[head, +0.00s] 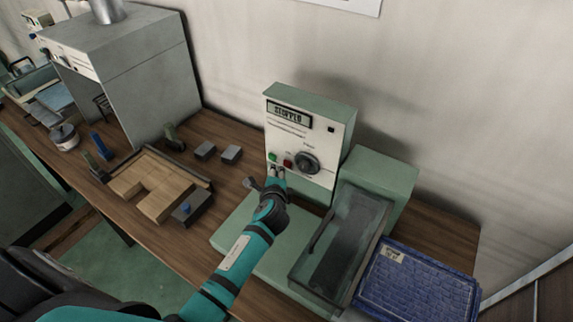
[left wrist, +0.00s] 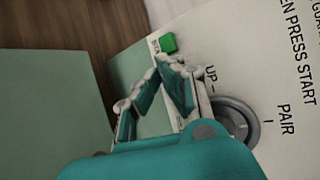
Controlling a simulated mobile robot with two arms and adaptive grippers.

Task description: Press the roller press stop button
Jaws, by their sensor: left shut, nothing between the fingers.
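The roller press (head: 392,180) is a pale green machine with a white upright control panel (head: 325,140). Its display (head: 288,114) appears to read "STOPPED". Low on the panel are a green button (head: 272,157), a red button (head: 288,163) and a dark round knob (head: 307,162). My left gripper (head: 277,173) is shut and empty just below the two buttons, close to the panel. In the left wrist view the gripper (left wrist: 170,66) lies just below the green button (left wrist: 169,43), with the knob (left wrist: 238,120) to the right. The red button is hidden there, and contact cannot be told.
A clear guard box (head: 340,245) covers the press bed, with a blue patterned pad (head: 405,285) to its right. A wooden tray (head: 150,190), small grey blocks (head: 231,154) and a large grey cabinet (head: 130,75) are to the left on the bench.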

